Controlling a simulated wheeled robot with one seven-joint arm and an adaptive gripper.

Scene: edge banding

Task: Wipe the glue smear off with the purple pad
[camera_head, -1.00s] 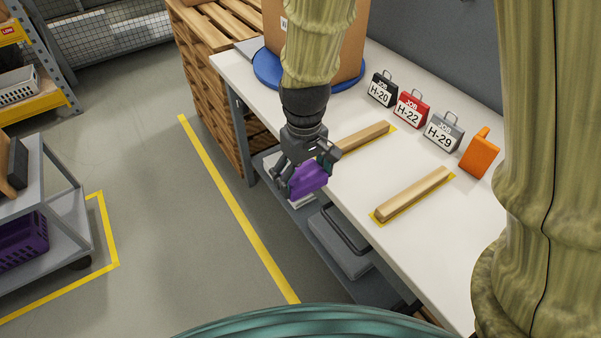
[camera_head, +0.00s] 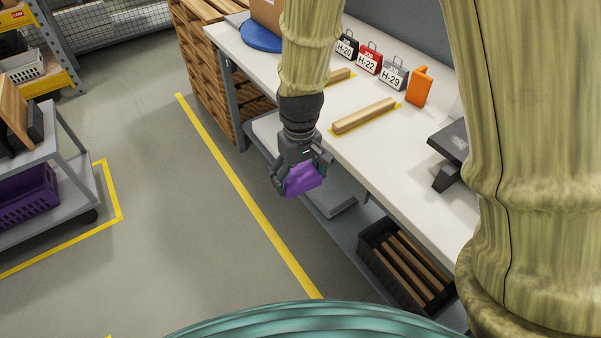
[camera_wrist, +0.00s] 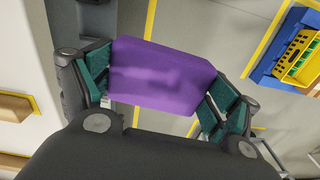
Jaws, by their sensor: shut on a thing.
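My gripper (camera_head: 302,178) is shut on the purple pad (camera_head: 305,179) and holds it out beside the front edge of the white workbench (camera_head: 375,160), above the floor side. In the wrist view the pad (camera_wrist: 163,77) spans between the two fingers of my gripper (camera_wrist: 160,85). I cannot make out a glue smear in any view. Two wooden strips lie on yellow-marked spots on the bench; the nearer strip (camera_head: 364,115) is in full view, and the farther one (camera_head: 340,76) is partly behind my arm.
Job tags H-20 (camera_head: 346,46), H-22 (camera_head: 369,60) and H-29 (camera_head: 394,75) stand along the bench back, beside an orange block (camera_head: 418,86). A dark device (camera_head: 451,147) sits farther right. A black bin (camera_head: 405,265) is under the bench. Open floor lies left, before a grey cart (camera_head: 75,195).

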